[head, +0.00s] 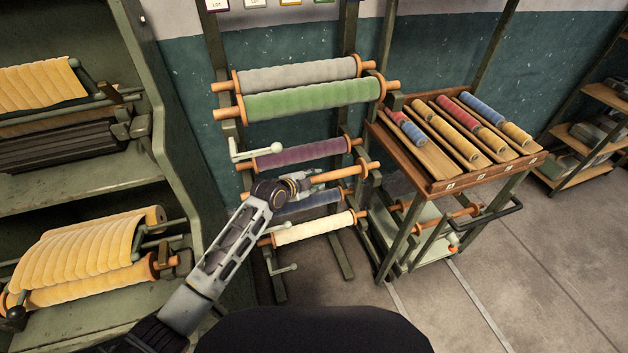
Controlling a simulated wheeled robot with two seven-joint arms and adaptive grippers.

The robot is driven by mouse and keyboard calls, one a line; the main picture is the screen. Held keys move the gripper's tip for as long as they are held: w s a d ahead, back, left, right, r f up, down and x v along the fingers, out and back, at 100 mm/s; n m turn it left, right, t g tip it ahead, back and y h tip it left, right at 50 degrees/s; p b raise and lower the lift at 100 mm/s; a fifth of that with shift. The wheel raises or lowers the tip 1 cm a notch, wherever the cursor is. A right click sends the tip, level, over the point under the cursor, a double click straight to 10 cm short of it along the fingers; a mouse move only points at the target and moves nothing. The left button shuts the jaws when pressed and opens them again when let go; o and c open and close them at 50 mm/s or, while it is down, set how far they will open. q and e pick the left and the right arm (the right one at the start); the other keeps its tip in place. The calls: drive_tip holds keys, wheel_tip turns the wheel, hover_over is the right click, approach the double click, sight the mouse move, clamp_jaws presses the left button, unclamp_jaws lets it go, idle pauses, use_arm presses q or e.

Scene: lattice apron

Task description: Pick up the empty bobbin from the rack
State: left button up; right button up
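The rack (226,120) stands in the middle against the wall and carries several bobbins. The empty bobbin (338,175) is a bare orange spindle with an end disc, between the purple bobbin (300,153) and the blue bobbin (310,204). My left gripper (304,184) is at the empty bobbin, over its left-middle part, and hides that stretch. The fingers are small and overlap the spindle, so I cannot tell whether they grip it. My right gripper is not in view.
Grey (300,75), green (312,100) and cream (314,228) bobbins also hang on the rack, with pale crank handles at its left. A cart (450,186) with a tray of coloured rolls stands close at right. A green machine (160,100) with yellow cloth is at left.

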sight(313, 177)
use_arm(q)
clamp_jaws()
drive_tip(key=shift+r, duration=0.2)
drive_tip(key=shift+r+b, duration=0.3)
drive_tip(key=shift+r, duration=1.3)
drive_tip(key=s+d+b, duration=0.1)
drive_tip(key=s+d, duration=0.1)
drive_tip(key=s, duration=0.6)
drive_tip(key=s+d+b, duration=0.1)
drive_tip(key=s+d, duration=0.2)
drive_tip(key=s, duration=0.6)
drive_tip(key=shift+d, duration=0.3)
